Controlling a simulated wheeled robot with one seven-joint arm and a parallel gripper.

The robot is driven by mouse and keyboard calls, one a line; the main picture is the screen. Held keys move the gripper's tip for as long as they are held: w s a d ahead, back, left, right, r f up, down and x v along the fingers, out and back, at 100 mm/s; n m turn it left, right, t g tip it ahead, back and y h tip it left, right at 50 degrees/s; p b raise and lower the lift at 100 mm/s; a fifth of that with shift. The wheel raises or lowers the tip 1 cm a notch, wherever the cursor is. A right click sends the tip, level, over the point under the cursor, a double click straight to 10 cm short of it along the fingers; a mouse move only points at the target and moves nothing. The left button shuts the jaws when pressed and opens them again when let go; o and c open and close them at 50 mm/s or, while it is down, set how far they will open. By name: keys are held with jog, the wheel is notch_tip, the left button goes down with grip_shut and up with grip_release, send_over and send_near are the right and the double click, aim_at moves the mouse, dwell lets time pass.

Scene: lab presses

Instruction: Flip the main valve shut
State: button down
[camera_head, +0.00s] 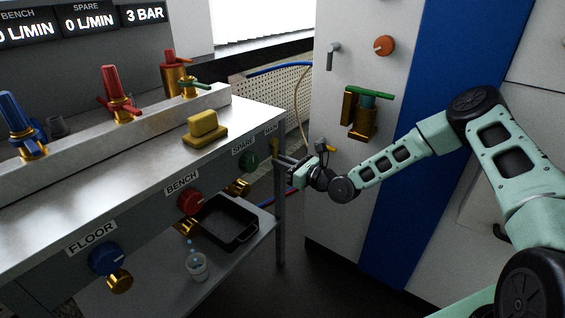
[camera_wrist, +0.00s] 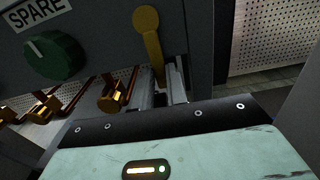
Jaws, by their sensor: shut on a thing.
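The main valve is a yellow lever with a round hub (camera_wrist: 146,19), on the grey front panel of the bench. In the wrist view its handle hangs down from the hub, leaning slightly right at the bottom. In the head view the lever (camera_head: 274,146) sits below the MAIN label at the bench's right end. My gripper (camera_wrist: 165,92) is shut on the lower part of the handle. In the head view my gripper (camera_head: 290,168) reaches in from the right at the bench corner. The lever's lower tip is hidden between the fingers.
The green SPARE knob (camera_wrist: 54,58) is left of the lever. The red BENCH knob (camera_head: 190,201) and blue FLOOR knob (camera_head: 106,259) are farther left. A black tray (camera_head: 228,222) and a cup (camera_head: 197,266) stand on the lower shelf. A bench leg (camera_head: 280,225) is close below my gripper.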

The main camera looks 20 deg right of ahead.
jog(key=c, duration=1.4)
grip_release()
jog(key=p+v, duration=0.1)
jog(key=v, duration=0.6)
jog(key=shift+s, duration=0.2)
jog(key=shift+d, duration=0.15)
